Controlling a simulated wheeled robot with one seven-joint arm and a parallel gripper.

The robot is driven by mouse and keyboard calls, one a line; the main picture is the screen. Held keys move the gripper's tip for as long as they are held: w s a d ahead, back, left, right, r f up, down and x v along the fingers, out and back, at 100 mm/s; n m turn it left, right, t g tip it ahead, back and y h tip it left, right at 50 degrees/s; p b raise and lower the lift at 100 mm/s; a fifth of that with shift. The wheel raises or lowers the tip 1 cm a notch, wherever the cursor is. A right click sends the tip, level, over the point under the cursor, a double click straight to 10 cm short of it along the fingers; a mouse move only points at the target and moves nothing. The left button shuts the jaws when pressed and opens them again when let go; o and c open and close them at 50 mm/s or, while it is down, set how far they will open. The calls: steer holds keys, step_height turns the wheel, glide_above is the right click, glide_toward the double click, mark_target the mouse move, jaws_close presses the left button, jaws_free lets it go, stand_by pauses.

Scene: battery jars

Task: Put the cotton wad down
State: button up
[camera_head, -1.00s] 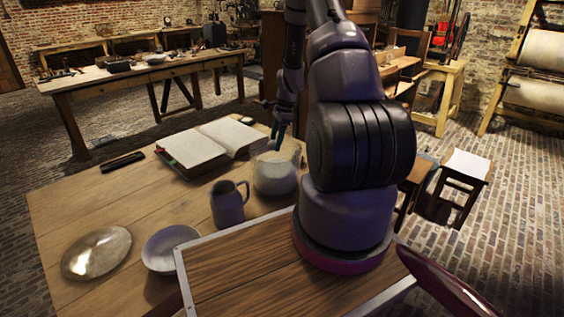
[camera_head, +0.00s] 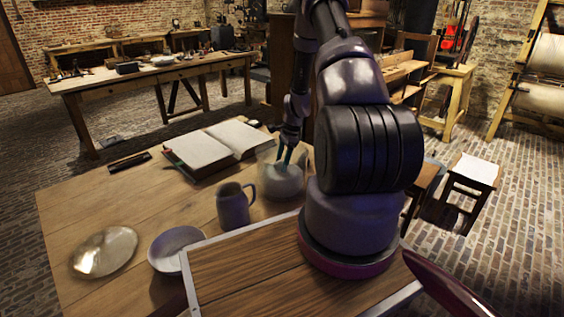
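A glass jar (camera_head: 268,168) stands on the near table, right of the open book, with a clear upper part and a pale, whitish lower part. My gripper (camera_head: 285,164) points down at the jar's mouth, its bluish fingertips at or just inside the rim. The fingers are small and partly seen through or against the glass, so I cannot tell whether they are apart or hold something. I cannot make out a cotton wad as a separate thing; the pale mass in the jar (camera_head: 283,184) may be its contents.
A dark jug (camera_head: 233,207) stands close left of the jar. A bowl (camera_head: 176,246), a metal plate (camera_head: 104,252), an open book (camera_head: 212,147) and a dark narrow object (camera_head: 130,162) share the table (camera_head: 85,210). The table's left middle is clear.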

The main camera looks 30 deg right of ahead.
steer(key=shift+o, duration=0.5)
